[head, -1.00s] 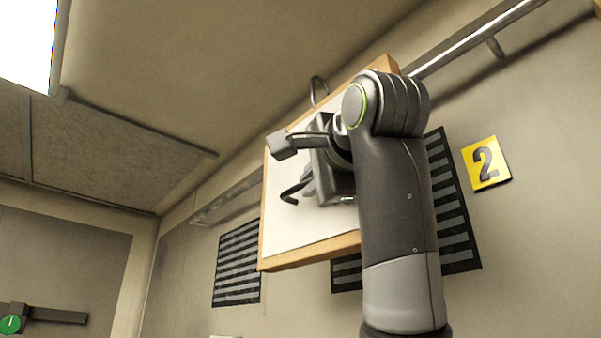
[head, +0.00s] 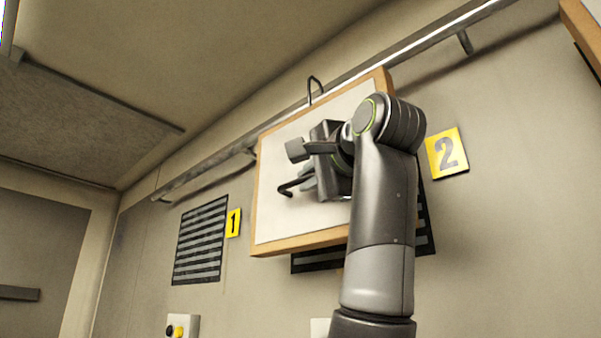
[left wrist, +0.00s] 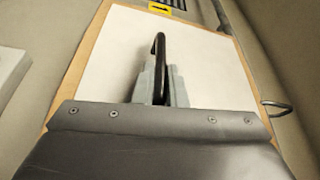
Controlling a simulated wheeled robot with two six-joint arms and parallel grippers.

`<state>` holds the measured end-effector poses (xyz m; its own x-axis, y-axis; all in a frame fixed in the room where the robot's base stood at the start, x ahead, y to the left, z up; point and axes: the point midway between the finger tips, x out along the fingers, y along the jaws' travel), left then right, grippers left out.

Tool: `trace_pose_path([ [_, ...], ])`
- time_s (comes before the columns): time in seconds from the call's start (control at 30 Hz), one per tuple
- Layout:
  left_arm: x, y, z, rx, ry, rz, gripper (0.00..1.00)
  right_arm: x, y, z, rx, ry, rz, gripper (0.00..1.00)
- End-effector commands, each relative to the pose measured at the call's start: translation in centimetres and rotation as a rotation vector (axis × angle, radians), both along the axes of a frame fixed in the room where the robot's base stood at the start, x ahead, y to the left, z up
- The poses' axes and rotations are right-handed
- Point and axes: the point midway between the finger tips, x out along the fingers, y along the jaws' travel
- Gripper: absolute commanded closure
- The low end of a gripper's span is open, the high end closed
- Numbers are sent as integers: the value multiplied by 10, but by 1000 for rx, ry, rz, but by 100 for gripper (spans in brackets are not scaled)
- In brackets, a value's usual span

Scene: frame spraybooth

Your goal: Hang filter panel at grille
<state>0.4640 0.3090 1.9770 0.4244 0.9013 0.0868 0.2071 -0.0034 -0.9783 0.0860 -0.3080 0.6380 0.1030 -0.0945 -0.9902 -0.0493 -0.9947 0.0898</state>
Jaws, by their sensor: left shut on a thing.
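The filter panel (head: 290,228) is a white sheet in a wooden frame, raised and tilted in the head view. A dark wire hook (head: 315,86) stands up from its top edge, close to the wall rail (head: 215,168); I cannot tell whether it touches. My left gripper (head: 309,181) is shut on the panel's dark handle (head: 287,188). The left wrist view shows the gripper (left wrist: 152,88) around the handle (left wrist: 160,48), with the panel's white face (left wrist: 205,55) behind. The slatted grille 2 (head: 318,262) is partly hidden by the panel and my arm. My right gripper is not seen.
Another dark grille (head: 201,240) with yellow sign 1 (head: 233,222) is left of the panel. Yellow sign 2 (head: 446,153) is to the right. A switch box (head: 182,326) is low on the wall. A wooden-edged thing (head: 583,32) shows at upper right.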

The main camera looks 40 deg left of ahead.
Motion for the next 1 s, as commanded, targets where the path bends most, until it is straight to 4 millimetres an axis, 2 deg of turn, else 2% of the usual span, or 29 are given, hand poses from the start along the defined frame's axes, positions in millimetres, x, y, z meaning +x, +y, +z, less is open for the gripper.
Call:
trace_pose_path([
  [0.23,19,-2,1,2,-1,-1,100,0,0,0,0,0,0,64],
  [0.4,18,-2,-15,2,-3,-1,100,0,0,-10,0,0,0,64],
  [0.6,18,-2,-26,2,-3,-1,100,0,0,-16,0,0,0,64],
  [1.0,18,-2,-30,2,-3,-1,100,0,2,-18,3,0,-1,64],
])
